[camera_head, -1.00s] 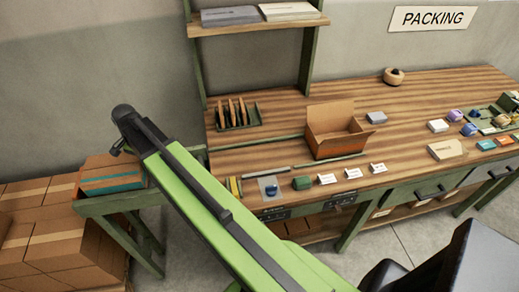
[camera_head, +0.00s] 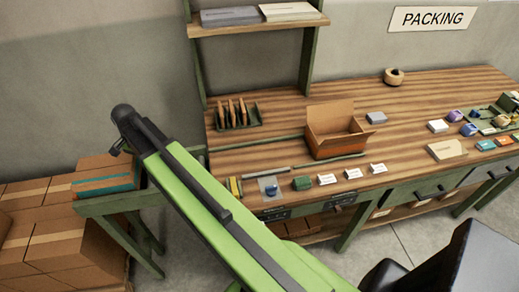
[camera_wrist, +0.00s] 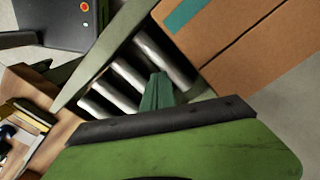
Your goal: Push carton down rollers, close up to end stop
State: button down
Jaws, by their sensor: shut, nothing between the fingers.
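The brown carton (camera_head: 108,183) with a teal stripe sits at the left end of the green roller stand (camera_head: 120,205), left of my arm. In the wrist view the carton (camera_wrist: 240,40) fills the upper right, and bare metal rollers (camera_wrist: 125,88) lie to its left. My gripper (camera_wrist: 158,90) shows in the wrist view as shut green fingers over the rollers, empty, close beside the carton's lower left side. I cannot tell whether the fingertips touch it. In the head view my gripper is hidden behind my arm. I cannot make out the end stop.
Stacked brown cartons (camera_head: 60,240) stand at the left, below the roller stand. The wooden packing bench (camera_head: 250,160) is on the right, with an open carton (camera_head: 333,140), a rack and small items. The floor between bench and stand is partly hidden by my arm.

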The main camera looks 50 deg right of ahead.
notch_tip(320, 180, up, 12)
jog(key=p, duration=1.1)
jog(key=shift+f, duration=0.1)
jog(key=s+a+f+n+b, duration=0.5)
jog(key=s+f+n+b, duration=0.2)
jog(key=s+n, duration=0.3)
jog(key=shift+s+a+f+n+b, duration=0.2)
jog(key=shift+a+f+n+b, duration=0.25)
jog(key=shift+n, duration=1.15)
jog(key=shift+d, duration=0.1)
